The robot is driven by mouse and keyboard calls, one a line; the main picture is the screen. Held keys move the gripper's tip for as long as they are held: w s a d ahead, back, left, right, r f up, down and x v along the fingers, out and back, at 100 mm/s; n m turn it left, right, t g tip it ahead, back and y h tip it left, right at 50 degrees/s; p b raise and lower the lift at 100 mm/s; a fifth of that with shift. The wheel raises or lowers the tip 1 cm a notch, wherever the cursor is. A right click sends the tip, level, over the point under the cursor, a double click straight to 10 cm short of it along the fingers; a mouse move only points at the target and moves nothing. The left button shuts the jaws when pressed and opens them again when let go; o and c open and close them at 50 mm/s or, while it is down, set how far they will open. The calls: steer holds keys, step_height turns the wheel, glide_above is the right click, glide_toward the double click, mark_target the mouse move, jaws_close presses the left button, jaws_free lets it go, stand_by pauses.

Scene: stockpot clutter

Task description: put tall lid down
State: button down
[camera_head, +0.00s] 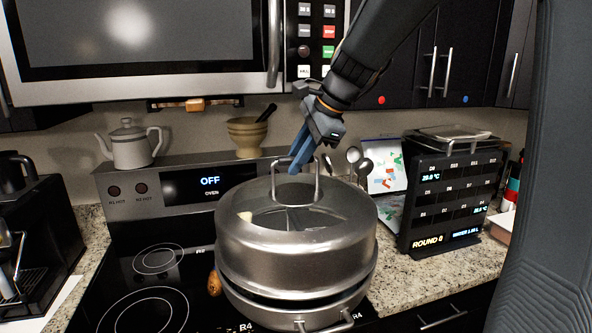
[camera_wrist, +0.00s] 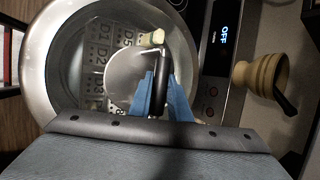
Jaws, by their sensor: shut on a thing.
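The tall lid (camera_head: 296,243) is a wide metal dome with a glass window in its top and an arched metal handle. It is over a metal pot (camera_head: 310,317) on the stove. A dark gap shows between the lid's rim and the pot, and I cannot tell whether they touch. My gripper (camera_head: 300,162), with blue fingers, is shut on the lid's handle. In the wrist view the fingers (camera_wrist: 160,98) pinch the dark handle bar from both sides, above the glass. Most of the pot's inside is hidden by the lid.
A teapot (camera_head: 130,144) and a mortar with pestle (camera_head: 248,136) stand behind on the stove's back ledge. A brown object (camera_head: 214,284) lies left of the pot. A dark labelled rack (camera_head: 452,200) stands on the right counter. The left burners (camera_head: 150,285) are clear.

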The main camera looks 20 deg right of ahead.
steer(key=shift+f, duration=1.35)
steer(key=c, duration=1.7)
jaws_free()
steer(key=shift+o, duration=0.2)
steer(key=b+v, duration=0.2)
steer(key=v, duration=1)
